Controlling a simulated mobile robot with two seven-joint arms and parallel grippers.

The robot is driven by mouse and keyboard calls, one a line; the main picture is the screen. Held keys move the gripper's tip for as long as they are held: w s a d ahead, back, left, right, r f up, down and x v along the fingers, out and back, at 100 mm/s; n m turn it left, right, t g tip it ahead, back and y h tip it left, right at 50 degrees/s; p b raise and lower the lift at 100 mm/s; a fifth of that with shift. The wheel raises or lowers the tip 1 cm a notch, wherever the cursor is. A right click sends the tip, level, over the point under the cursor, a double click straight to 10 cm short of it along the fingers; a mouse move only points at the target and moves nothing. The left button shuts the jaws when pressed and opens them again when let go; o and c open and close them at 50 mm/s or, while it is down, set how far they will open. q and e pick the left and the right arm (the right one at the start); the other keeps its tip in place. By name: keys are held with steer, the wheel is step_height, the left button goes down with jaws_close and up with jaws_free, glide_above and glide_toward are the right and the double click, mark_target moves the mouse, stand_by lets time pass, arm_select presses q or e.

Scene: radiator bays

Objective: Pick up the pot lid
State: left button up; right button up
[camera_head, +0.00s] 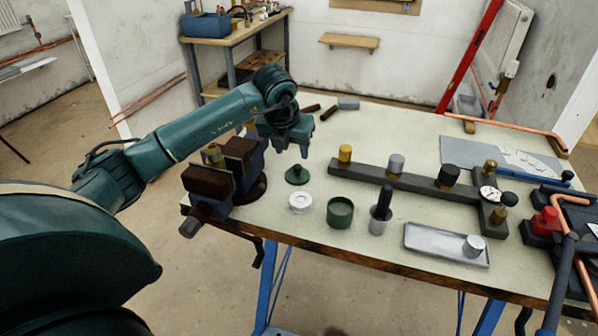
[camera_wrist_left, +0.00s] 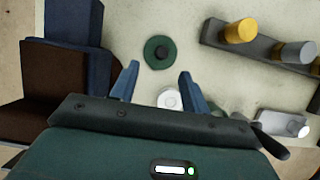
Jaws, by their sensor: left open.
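The pot lid, a green disc with a dark knob (camera_head: 297,175), lies flat on the pale workbench (camera_head: 400,140), right of the vise. It also shows in the left wrist view (camera_wrist_left: 158,52), ahead of the fingertips and roughly centred between them. My left gripper (camera_head: 292,152) is open and empty, above and just behind the lid in the head view, not touching it. In the wrist view its two blue fingers (camera_wrist_left: 159,84) are spread apart. The green pot (camera_head: 340,212) stands nearer the front edge, right of the lid. My right gripper is not seen.
A brown and blue vise (camera_head: 233,168) stands close left of the lid. A white round piece (camera_head: 301,202) sits in front of it. A cup with a dark handle (camera_head: 381,212), a metal tray (camera_head: 446,245) and a grey bar with fittings (camera_head: 415,185) are to the right.

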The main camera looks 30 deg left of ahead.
mark_target(297, 166)
arm_select(q)
steer(key=p+x, duration=0.1)
steer(key=x, duration=0.6)
steer(key=shift+w+d+f, duration=0.1)
steer(key=shift+w+f, duration=0.05)
steer(key=shift+w, duration=0.05)
steer(key=shift+c, duration=0.3)
jaws_close()
